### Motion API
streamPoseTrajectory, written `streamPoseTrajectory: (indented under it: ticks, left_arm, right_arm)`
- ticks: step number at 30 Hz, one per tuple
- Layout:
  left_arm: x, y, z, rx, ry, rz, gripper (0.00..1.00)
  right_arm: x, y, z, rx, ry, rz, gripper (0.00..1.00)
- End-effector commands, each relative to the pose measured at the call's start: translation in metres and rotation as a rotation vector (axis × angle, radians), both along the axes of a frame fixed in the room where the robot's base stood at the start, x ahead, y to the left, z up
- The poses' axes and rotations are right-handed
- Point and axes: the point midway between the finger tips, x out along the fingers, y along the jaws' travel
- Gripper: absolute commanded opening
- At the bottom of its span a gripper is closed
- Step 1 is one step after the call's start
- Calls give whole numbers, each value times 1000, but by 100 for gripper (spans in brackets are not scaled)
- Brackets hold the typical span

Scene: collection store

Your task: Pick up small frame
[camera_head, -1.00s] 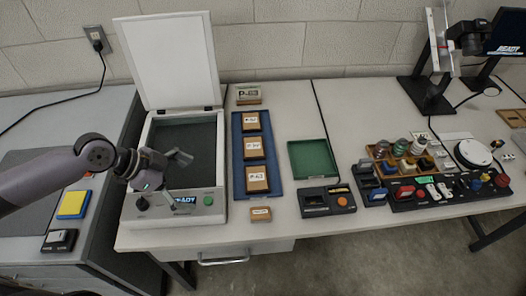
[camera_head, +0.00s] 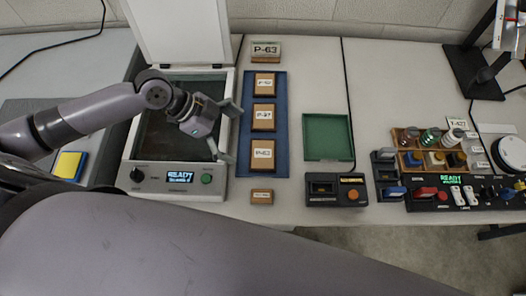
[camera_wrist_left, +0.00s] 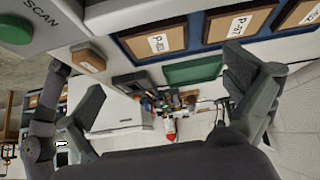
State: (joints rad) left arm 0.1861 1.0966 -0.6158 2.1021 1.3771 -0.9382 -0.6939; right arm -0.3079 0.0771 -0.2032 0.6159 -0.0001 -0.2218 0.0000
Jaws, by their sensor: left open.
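Three small brown frames with white labels lie in a column on a blue tray (camera_head: 281,126): a far frame (camera_head: 264,84), a middle frame (camera_head: 263,118) and a near frame (camera_head: 262,155). In the left wrist view, the near frame (camera_wrist_left: 152,45) and middle frame (camera_wrist_left: 236,27) show at the top, with part of the far frame (camera_wrist_left: 300,14). My left gripper (camera_head: 231,132) is open and empty, its fingers pointing right, just left of the tray. Its spread fingers show in the left wrist view (camera_wrist_left: 165,100). My right gripper is out of view.
An open-lidded scanner (camera_head: 180,180) reading READY stands under my left gripper. A small brown block (camera_head: 261,197) sits before the tray. A P-63 sign (camera_head: 265,51) stands behind it. Right are an empty green tray (camera_head: 327,137), a black device (camera_head: 337,190) and a bottle rack (camera_head: 408,160).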

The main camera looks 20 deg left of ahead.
Motion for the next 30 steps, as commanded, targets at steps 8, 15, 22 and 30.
streamPoseTrajectory:
  ticks: [8,15,22,30]
  left_arm:
    - [7,-24,-30,-1,0,1,100]
    - [6,-37,-46,-3,3,1,100]
    - [10,-55,-71,-1,1,2,100]
    - [11,-57,-76,0,-1,1,100]
  right_arm:
    - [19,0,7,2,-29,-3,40]
    - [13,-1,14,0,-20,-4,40]
    - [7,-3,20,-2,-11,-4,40]
    - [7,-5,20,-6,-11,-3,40]
